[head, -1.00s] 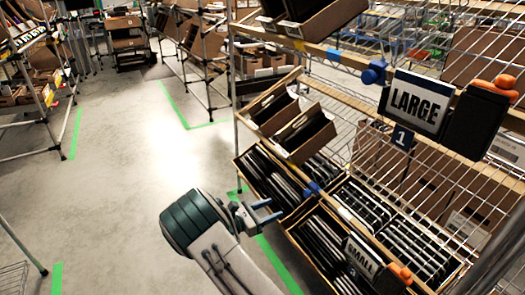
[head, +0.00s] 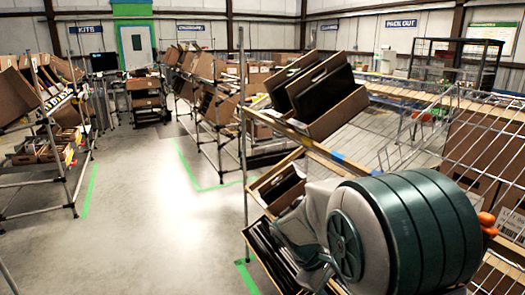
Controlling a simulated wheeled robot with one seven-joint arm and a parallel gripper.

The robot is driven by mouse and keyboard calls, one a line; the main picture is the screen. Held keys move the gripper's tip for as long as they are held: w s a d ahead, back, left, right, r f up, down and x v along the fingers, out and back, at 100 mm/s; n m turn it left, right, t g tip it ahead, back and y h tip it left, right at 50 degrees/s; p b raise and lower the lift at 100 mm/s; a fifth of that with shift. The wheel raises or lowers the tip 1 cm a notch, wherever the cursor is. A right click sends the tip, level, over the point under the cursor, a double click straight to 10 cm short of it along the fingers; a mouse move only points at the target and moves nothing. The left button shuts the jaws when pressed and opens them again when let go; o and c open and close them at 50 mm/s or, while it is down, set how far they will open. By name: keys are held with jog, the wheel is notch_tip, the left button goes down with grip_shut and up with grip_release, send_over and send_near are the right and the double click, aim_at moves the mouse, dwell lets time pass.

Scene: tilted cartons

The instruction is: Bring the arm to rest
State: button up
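My arm fills the lower right of the head view, with a large dark green ribbed joint (head: 425,232) and a grey link (head: 318,212) close to the camera. The arm stands in front of the near rack and hides much of its lower shelves. I cannot make out my gripper's fingers in this view. No held object shows.
Tilted brown cartons (head: 335,108) sit on the near rack's top shelf, with another carton (head: 277,187) lower down. Wire mesh (head: 412,125) lies behind my arm. Racks line the left (head: 60,170). Grey floor (head: 150,225) with green tape is open at centre left.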

jog(key=s+a+r+m+t+y+p, duration=0.2)
jog(key=s+r+m+y+p, duration=0.4)
jog(key=s+r, duration=0.8)
notch_tip(320, 180, up, 3)
jog(key=m+t+p, duration=0.1)
jog(key=m+p, duration=0.2)
jog(key=shift+s+a+t+y+p, duration=0.15)
jog(key=shift+s+t+y+p, duration=0.15)
jog(key=shift+t+y, duration=0.1)
